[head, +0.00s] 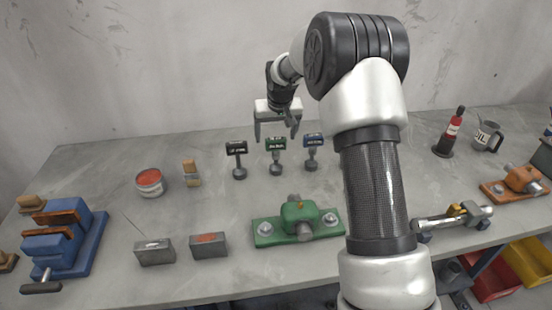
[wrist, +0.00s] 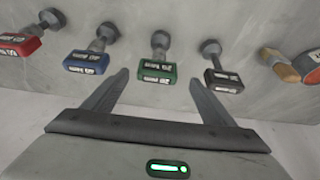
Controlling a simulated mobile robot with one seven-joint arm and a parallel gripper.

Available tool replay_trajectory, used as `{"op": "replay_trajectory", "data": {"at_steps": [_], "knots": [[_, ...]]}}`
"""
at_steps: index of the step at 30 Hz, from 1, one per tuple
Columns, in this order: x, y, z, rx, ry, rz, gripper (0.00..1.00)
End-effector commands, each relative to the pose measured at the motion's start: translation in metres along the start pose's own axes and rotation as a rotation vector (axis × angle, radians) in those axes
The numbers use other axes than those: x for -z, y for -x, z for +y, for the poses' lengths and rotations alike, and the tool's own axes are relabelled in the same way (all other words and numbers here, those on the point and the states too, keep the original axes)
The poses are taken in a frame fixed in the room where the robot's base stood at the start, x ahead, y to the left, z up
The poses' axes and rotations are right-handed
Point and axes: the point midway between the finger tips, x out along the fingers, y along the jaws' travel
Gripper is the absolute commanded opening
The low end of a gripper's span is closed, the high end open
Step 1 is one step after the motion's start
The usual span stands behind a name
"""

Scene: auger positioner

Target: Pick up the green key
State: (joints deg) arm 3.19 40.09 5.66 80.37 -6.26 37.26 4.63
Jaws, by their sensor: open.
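The green key (head: 276,145) stands upright on the bench, its green labelled head on a grey stem and round foot. In the wrist view the green key (wrist: 157,70) lies ahead of and between my fingertips, and I see no contact with it. My gripper (head: 276,138) is open and empty, above and around the line of the green key in the head view; its two fingers also show in the wrist view (wrist: 158,80). A black key (head: 237,150) stands to the left of the green one and a blue key (head: 312,143) to the right.
A red key (wrist: 22,42) shows beyond the blue one in the wrist view. A green clamp (head: 270,232) sits nearer the front edge. A brush (head: 191,174) and red-topped can (head: 149,183) stand left, with a blue vise (head: 68,248) farther left. My arm blocks the right centre.

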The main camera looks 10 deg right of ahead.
Motion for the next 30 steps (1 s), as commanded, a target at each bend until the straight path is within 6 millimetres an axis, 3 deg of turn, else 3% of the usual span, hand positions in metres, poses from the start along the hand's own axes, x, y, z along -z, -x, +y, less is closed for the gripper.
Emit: {"op": "replay_trajectory", "data": {"at_steps": [9,18,27,30], "knots": [[0.004,-0.043,0.005,-0.001,0.000,-0.003,0.78],[0.004,-0.049,0.005,0.000,0.000,0.000,0.78],[0.004,-0.049,0.005,0.000,0.000,-0.001,0.29],[0.005,-0.047,0.005,0.000,0.000,0.003,0.29]]}}
